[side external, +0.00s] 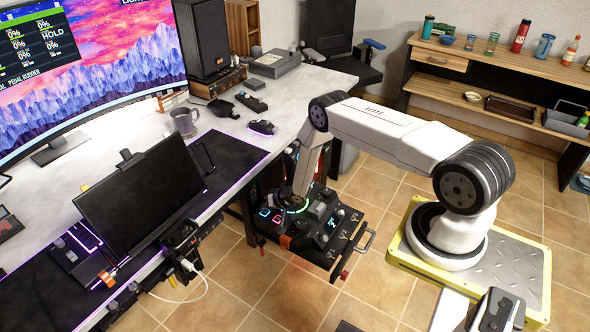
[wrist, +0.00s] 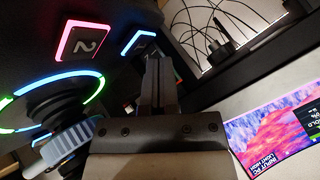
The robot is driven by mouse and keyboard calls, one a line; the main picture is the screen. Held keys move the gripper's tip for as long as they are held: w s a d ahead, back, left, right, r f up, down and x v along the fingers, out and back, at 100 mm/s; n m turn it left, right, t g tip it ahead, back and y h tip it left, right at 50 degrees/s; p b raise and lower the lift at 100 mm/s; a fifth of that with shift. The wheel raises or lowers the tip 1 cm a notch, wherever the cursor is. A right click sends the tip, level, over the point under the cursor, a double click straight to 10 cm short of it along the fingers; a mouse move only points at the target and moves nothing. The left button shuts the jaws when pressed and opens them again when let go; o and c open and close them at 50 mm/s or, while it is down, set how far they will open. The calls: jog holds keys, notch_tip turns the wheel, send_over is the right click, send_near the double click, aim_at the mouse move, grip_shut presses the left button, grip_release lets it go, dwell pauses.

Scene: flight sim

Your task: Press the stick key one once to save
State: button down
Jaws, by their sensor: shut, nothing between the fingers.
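The stick base is a dark control panel (side external: 318,247) below the desk edge, with lit keys and a green-lit ring. In the wrist view a red-lit key marked 2 (wrist: 85,42) is plain to see. A blue-lit key (wrist: 138,41) lies to its right, partly behind my fingers; I cannot read its number. My gripper (wrist: 158,64) is shut and empty, its fingertips close to the blue-lit key. I cannot tell whether they touch it. In the side view my wrist hangs over the panel and the fingertips are hard to make out.
A ribbed grey knob (wrist: 68,146) and the lit ring (wrist: 12,129) sit left of my gripper in the wrist view. The desk (side external: 225,125) with a curved monitor (side external: 100,75) stands to the left. A handle (side external: 362,238) sticks out at the panel's right.

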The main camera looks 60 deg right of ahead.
aim_at(267, 213)
jog(key=shift+f, duration=0.9)
dwell(1.9)
jog(key=shift+r, duration=0.85)
jog(key=shift+r, duration=0.2)
jog(key=shift+r, duration=2.35)
jog(key=shift+r, duration=0.1)
